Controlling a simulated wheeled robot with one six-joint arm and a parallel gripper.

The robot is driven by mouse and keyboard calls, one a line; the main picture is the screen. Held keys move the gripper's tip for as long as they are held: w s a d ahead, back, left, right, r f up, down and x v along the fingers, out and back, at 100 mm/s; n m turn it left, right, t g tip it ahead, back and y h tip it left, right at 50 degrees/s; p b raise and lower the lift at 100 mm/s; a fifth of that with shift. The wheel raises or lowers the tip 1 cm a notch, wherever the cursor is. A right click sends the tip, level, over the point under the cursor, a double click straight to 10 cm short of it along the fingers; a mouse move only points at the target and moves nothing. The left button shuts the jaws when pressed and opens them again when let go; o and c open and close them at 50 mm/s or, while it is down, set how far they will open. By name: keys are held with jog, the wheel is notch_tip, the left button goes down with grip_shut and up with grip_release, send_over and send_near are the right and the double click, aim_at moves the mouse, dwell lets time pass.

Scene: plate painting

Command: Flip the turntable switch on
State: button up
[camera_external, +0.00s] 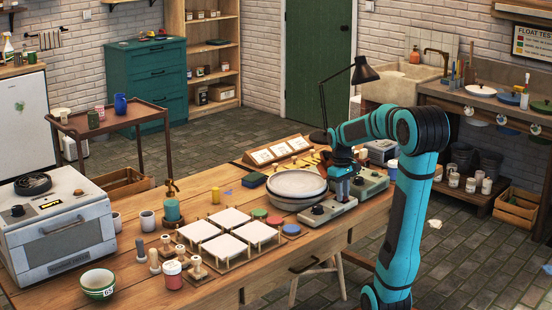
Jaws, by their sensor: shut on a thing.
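The turntable (297,186) is a round, pale grey disc on the wooden workbench. A grey control box (322,214) with a dark knob stands at its front right. My gripper (341,197) points down at the rear part of this box and is shut at its top. The switch is hidden by the fingers and too small to make out, so I cannot tell its position.
A second grey-green box (372,183) stands close behind my gripper. Four white square tiles (227,219) on stands and coloured discs (291,229) lie to the left. A black desk lamp (363,72) rises behind my arm.

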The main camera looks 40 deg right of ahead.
jog(key=o, duration=1)
jog(key=r, duration=0.5)
jog(key=w+r, duration=0.1)
jog(key=r, duration=1.1)
jog(key=shift+w+r, duration=0.15)
jog(key=shift+w, duration=0.2)
